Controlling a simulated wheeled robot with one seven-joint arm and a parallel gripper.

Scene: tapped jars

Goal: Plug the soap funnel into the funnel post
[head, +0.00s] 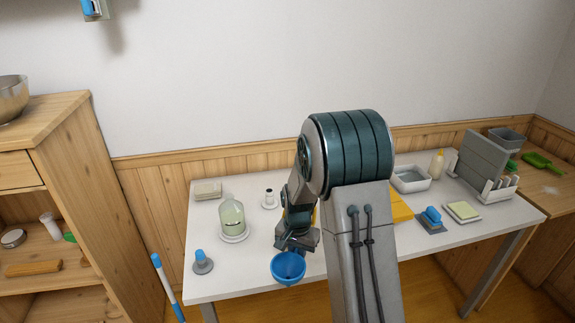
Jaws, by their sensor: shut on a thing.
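The soap funnel looks to be the blue bowl-shaped piece (288,268) at the table's front edge, its wide mouth turned up. My gripper (296,243) is shut on it at its far side; the fingertips are small and partly hidden. A short blue-topped post on a round grey base (202,263) stands at the front left corner. A small white post with a dark top on a round white base (269,198) stands farther back. I cannot tell which is the funnel post. The funnel is apart from both.
A jar of pale green liquid (231,218) stands on a white dish between the two posts. A soap block (207,190) lies at the back left. The white table (235,277) has bare room at front left. My arm hides the table's middle. A wooden shelf (50,220) stands left.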

